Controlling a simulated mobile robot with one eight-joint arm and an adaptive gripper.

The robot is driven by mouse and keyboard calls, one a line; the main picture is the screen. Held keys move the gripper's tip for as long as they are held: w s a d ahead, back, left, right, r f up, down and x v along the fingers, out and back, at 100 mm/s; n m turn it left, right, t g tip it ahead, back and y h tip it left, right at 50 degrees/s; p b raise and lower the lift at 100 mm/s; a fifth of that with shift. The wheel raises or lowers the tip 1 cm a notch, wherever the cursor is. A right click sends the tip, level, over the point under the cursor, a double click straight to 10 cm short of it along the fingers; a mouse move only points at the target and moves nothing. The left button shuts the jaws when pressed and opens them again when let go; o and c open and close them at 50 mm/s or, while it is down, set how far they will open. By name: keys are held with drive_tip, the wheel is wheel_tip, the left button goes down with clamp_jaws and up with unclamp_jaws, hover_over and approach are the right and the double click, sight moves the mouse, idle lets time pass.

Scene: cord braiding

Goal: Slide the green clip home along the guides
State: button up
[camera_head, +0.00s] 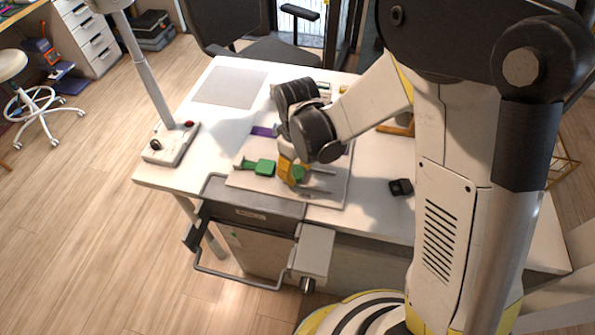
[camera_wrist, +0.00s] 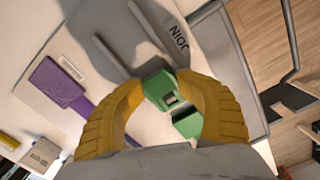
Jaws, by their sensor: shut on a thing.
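My gripper (camera_head: 290,172) is low over the pale board (camera_head: 240,180) on the table. Its two yellow fingers are shut on the green clip (camera_wrist: 160,87), one finger on each side; the clip also shows in the head view (camera_head: 299,173). The thin grey guides (camera_head: 320,190) show to the right of my gripper. Whether the clip touches the guides is not clear.
A purple piece (camera_head: 261,131) lies on the board behind my gripper; the wrist view shows it too (camera_wrist: 58,82). A lamp base (camera_head: 170,143) stands at the table's left. A small black object (camera_head: 400,187) lies right of the board. A grey mat (camera_head: 229,86) lies at the back left.

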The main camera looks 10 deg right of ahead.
drive_tip(key=shift+s+d+f, duration=0.1)
drive_tip(key=shift+f, duration=0.2)
drive_tip(key=o, duration=1.2)
drive_tip(key=shift+c, duration=1.4)
drive_tip(key=shift+o, duration=0.9)
drive_tip(key=shift+r, duration=0.55)
drive_tip(key=o, duration=0.3)
drive_tip(key=shift+w+r+p, duration=0.2)
drive_tip(key=shift+r+p, duration=0.15)
drive_tip(key=shift+p, duration=0.1)
drive_tip(key=shift+o, duration=0.2)
drive_tip(key=shift+r+p, duration=1.5)
drive_tip(key=shift+r, duration=0.7)
